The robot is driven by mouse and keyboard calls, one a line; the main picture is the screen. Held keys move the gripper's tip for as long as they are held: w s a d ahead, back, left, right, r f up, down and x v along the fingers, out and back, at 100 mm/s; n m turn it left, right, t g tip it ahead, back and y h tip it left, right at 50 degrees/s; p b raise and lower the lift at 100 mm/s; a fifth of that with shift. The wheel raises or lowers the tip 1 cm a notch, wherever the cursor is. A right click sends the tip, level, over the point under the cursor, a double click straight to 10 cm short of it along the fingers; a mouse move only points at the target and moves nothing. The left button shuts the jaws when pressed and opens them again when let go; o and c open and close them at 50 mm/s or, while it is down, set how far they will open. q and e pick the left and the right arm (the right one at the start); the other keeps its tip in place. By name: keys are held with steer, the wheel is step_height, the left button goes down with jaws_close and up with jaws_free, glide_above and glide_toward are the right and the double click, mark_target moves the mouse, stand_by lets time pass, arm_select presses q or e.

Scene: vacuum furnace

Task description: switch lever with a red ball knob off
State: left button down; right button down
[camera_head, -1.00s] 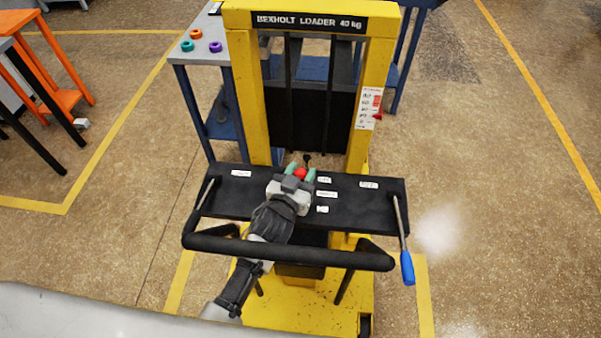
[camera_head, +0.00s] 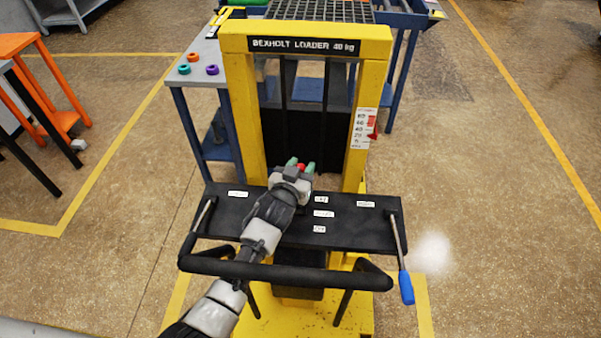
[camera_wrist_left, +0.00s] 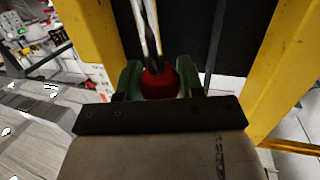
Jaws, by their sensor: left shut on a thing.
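The lever's base is hidden behind my gripper. My right gripper is not in view.
The yellow loader frame (camera_head: 237,100) stands around the dark mast. A black push bar (camera_head: 290,272) crosses in front of the panel, and a blue-handled lever (camera_head: 406,287) hangs at its right. A table (camera_head: 195,70) with coloured rings is behind left. Floor at right is clear.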

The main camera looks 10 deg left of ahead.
arm_select(q)
steer(key=shift+a+f, duration=0.1)
steer(key=c, duration=0.7)
jaws_free()
steer(key=shift+w, duration=0.15)
steer(key=b+v, duration=0.1)
steer(key=v, duration=1)
